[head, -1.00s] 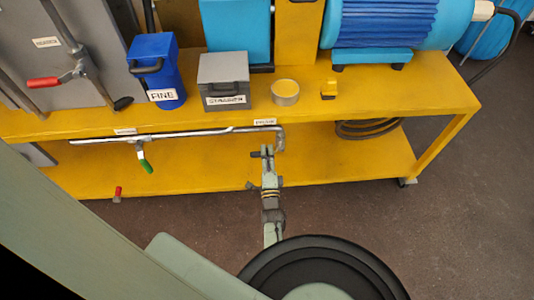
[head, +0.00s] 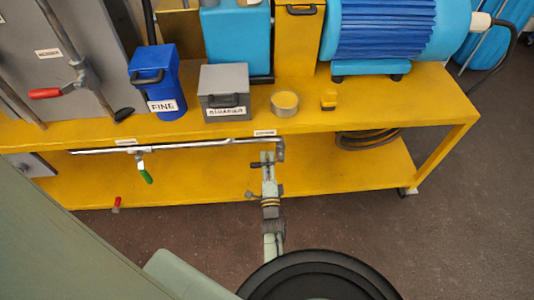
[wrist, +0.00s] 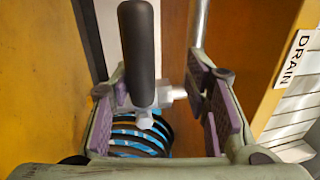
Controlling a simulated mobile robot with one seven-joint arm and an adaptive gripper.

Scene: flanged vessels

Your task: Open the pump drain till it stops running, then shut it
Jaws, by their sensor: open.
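The DRAIN label (wrist: 298,57) is on the yellow bench edge at the right of the wrist view. A black lever handle (wrist: 136,45) on a silver metal valve body (wrist: 147,108) shows between the fingers of my gripper (wrist: 165,95). The fingers have purple pads and are open. The handle lies nearer the left finger; I cannot tell whether they touch. In the head view my gripper (head: 267,158) is by the right end of the metal pipe (head: 205,144), below a small white label (head: 265,133). The outlet and any running liquid cannot be made out.
A green handle (head: 145,176) hangs from the pipe at left, with a red one (head: 116,204) lower. On the yellow bench (head: 400,115) stand a blue FINE box (head: 160,80), a grey box (head: 224,85), a round tin (head: 285,103) and a blue motor (head: 385,35).

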